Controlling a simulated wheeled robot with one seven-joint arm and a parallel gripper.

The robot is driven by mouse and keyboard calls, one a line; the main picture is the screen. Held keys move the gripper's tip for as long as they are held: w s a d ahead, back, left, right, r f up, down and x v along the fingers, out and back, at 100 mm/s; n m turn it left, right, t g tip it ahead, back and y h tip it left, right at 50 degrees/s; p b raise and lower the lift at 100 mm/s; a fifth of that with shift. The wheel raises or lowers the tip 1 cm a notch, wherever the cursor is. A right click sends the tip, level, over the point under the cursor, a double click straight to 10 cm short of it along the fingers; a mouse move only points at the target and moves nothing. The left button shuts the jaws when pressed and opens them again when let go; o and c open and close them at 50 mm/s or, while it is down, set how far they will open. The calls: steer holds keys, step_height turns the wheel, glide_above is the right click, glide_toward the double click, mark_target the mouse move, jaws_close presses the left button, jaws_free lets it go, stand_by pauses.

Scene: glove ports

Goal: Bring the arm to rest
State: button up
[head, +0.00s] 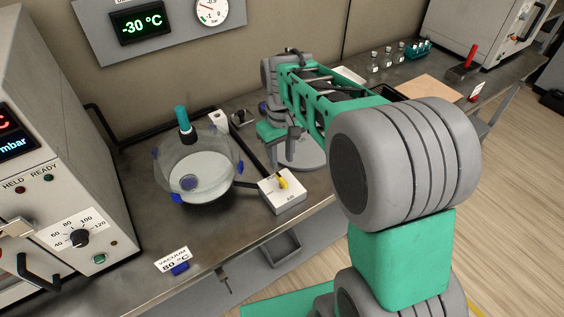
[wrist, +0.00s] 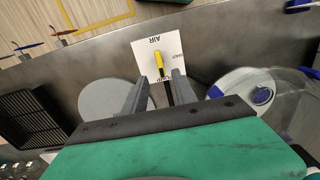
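My arm reaches from the right over the bench in the head view, its green and grey links bent. My gripper (head: 281,158) hangs above the bench, behind the white valve box (head: 287,204) with its yellow lever (head: 283,182). In the wrist view my gripper (wrist: 161,77) has its two grey fingers apart. The valve box (wrist: 147,60) and yellow lever (wrist: 159,62) lie beyond the fingertips. I see nothing held between the fingers. The lever points toward the AIR label in the wrist view.
A clear desiccator (head: 198,165) with a teal-topped knob stands left of the valve box. A grey round plate (head: 312,157) lies under my arm. An oven (head: 60,170) stands at left. Small bottles (head: 386,56) and a red-handled tool (head: 468,62) are at the back right.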

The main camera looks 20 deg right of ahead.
steer(key=shift+w+m, duration=0.2)
steer(key=shift+m, duration=0.9)
steer(key=s+f, duration=0.4)
steer(key=shift+f, duration=0.4)
steer(key=s+r+m+t, duration=0.1)
steer(key=s+r, duration=0.1)
steer(key=s, duration=0.9)
steer(key=r, duration=0.1)
steer(key=r+t, duration=0.1)
steer(key=r, duration=0.1)
steer(key=r+t, duration=0.1)
steer(key=r, duration=0.1)
steer(key=shift+w+d+r, duration=0.15)
steer(key=shift+w+d, duration=0.05)
steer(key=shift+w, duration=0.05)
